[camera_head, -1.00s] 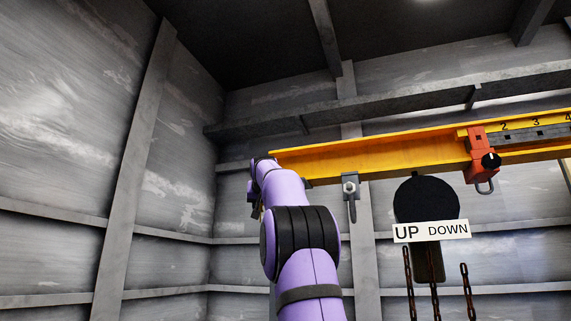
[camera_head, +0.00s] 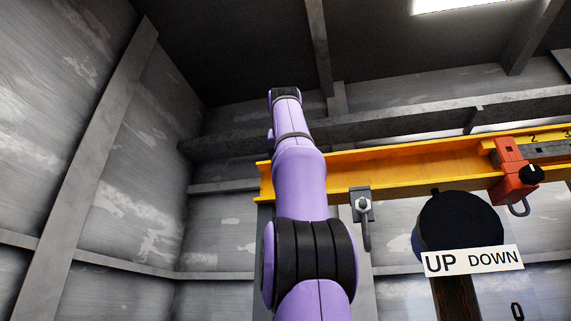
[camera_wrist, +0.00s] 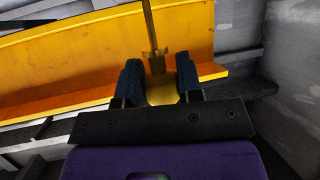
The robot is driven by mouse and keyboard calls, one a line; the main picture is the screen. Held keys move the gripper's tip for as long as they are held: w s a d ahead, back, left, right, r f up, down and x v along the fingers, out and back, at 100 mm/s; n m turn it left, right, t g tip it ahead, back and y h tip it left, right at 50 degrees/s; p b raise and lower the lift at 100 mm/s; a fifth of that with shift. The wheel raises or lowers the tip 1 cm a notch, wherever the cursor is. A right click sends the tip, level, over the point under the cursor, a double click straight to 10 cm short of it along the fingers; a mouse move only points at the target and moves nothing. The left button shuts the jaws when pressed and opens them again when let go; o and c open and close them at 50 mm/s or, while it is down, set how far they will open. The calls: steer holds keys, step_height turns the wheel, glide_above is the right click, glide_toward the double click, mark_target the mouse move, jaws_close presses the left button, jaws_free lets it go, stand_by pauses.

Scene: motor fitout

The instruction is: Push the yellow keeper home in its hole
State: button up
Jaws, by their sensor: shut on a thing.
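In the wrist view my gripper (camera_wrist: 157,82) is shut on the yellow keeper (camera_wrist: 162,90), a dull yellow piece with a thin shaft pointing up and away from me. The dark finger pads sit on both sides of it. The yellow beam (camera_wrist: 95,55) lies right behind the keeper; I cannot tell whether the shaft touches it or where its hole is. In the head view the beam (camera_head: 410,165) runs to the right behind my arm. My gripper and the keeper are hidden there.
A red trolley (camera_head: 513,170) with a black knob rides on the beam. A grey shackle (camera_head: 363,212) hangs below it. A black disc (camera_head: 460,224) with an UP/DOWN sign (camera_head: 472,260) stands at the lower right. Panelled walls and ceiling beams surround the space.

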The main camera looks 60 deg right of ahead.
steer(key=shift+a, duration=0.15)
steer(key=shift+a+f, duration=0.1)
steer(key=shift+s+f, duration=0.1)
steer(key=shift+f, duration=2.7)
steer(key=shift+f, duration=2.35)
steer(key=o, duration=1)
